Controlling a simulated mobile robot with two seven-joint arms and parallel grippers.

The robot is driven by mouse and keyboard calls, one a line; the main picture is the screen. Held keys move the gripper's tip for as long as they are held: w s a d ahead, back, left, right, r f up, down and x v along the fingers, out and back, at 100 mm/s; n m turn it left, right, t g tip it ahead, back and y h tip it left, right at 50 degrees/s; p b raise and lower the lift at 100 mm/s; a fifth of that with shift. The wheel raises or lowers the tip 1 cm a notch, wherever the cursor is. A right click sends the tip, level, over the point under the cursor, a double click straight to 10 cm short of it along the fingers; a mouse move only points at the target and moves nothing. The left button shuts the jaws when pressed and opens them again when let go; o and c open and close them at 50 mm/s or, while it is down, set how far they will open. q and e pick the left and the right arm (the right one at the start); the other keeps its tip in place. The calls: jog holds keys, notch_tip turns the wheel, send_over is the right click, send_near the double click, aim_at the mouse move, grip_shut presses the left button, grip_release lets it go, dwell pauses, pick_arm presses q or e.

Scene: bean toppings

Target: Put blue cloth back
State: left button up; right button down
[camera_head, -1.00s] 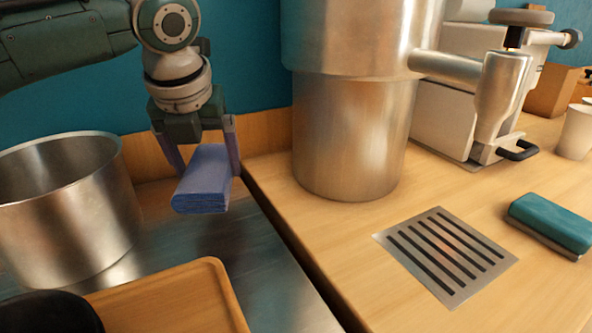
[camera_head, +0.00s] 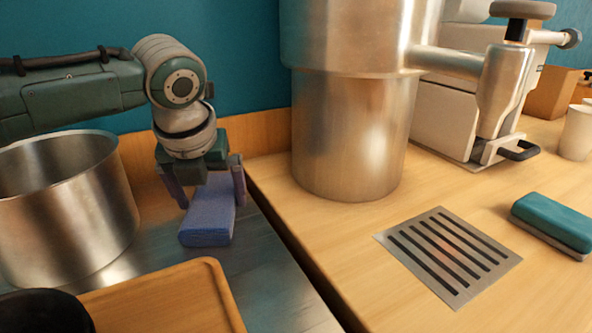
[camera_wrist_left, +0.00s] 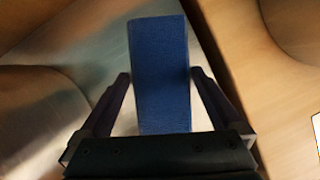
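The blue cloth (camera_head: 208,218), a folded block, is low at the metal surface beside the pot; I cannot tell if it touches the surface. My left gripper (camera_head: 211,197) is above it, with one finger on each side. In the left wrist view the cloth (camera_wrist_left: 161,75) lies between the fingertips (camera_wrist_left: 160,78), which appear to meet its two long sides. The gripper looks shut on it. My right gripper is not in view.
A steel pot (camera_head: 75,215) stands left of the cloth. A wooden tray (camera_head: 165,300) is in front. A wooden counter (camera_head: 300,225) holds a large steel cylinder (camera_head: 350,140), a drain grate (camera_head: 447,257) and a teal sponge (camera_head: 552,222).

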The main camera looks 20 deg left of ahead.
pick_arm(q)
jog(key=p+v, duration=0.3)
jog(key=v, duration=0.9)
jog(key=shift+r+p, duration=0.2)
jog(key=shift+p, duration=0.1)
jog(key=shift+d, duration=0.1)
jog(key=s+d+n+h+p, duration=0.3)
jog(key=s+d+n+p, duration=0.5)
jog(key=s+d+n, duration=0.25)
jog(key=s+a+r+n+p, duration=0.1)
jog(key=s+r+n+p, duration=0.25)
jog(key=s+n, duration=0.4)
jog(key=s+a+r+n+p, duration=0.2)
jog(key=s+n+p, duration=0.3)
jog(key=n, duration=0.6)
notch_tip(320, 180, up, 37)
jog(key=p, duration=3.5)
jog(key=shift+f+y+p, duration=0.2)
jog(key=shift+y+p, duration=0.2)
